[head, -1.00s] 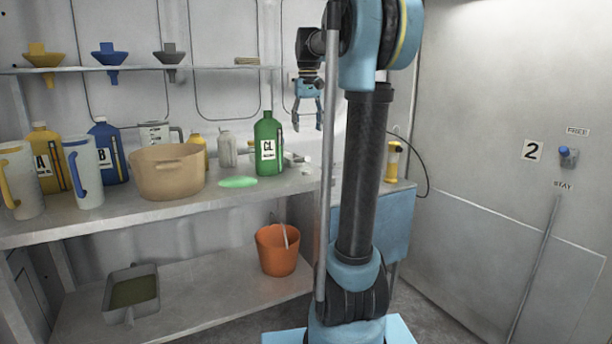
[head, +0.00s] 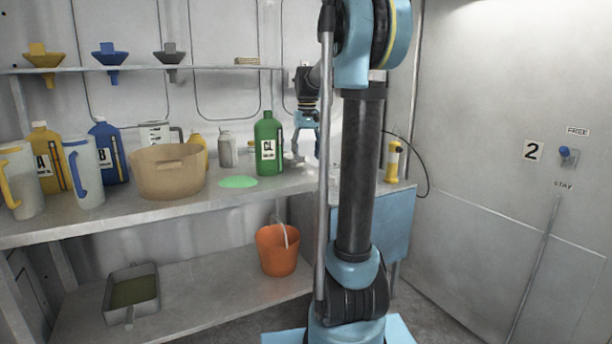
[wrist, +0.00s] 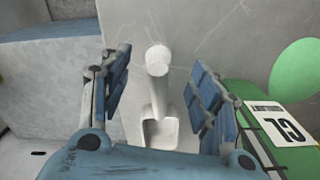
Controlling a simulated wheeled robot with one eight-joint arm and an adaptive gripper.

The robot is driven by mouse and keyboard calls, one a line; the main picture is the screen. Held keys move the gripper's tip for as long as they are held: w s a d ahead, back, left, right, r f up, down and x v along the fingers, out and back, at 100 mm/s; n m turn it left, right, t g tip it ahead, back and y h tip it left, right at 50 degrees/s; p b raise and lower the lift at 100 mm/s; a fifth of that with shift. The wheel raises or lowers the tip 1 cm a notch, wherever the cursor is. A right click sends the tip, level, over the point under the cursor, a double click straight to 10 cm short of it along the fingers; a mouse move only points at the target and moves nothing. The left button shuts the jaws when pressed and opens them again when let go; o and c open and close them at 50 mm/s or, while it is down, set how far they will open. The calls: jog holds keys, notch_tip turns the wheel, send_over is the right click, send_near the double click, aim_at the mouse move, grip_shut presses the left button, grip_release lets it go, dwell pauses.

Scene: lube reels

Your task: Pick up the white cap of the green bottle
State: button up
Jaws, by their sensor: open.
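The green bottle (head: 268,143) with a "GL" label stands upright on the bench. In the head view its top looks green, with no white cap on it. In the wrist view the bottle (wrist: 262,112) is at the right, beside my gripper's right finger. My gripper (wrist: 160,64) is open and points down to the bench. Between its fingers is a white round-topped piece (wrist: 157,60), possibly the cap, in line with a white scoop (wrist: 160,138). I cannot tell whether the two are joined. In the head view my gripper (head: 307,148) is just right of the bottle.
A green patch (head: 238,182) lies on the bench left of the bottle. A grey bottle (head: 227,150) and a tan tub (head: 168,172) stand farther left. A yellow container (head: 393,162) stands to the right behind my arm. A shelf with funnels (head: 110,60) runs above.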

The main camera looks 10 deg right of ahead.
aim_at(307, 171)
jog(key=shift+f, duration=2.9)
jog(key=c, duration=0.8)
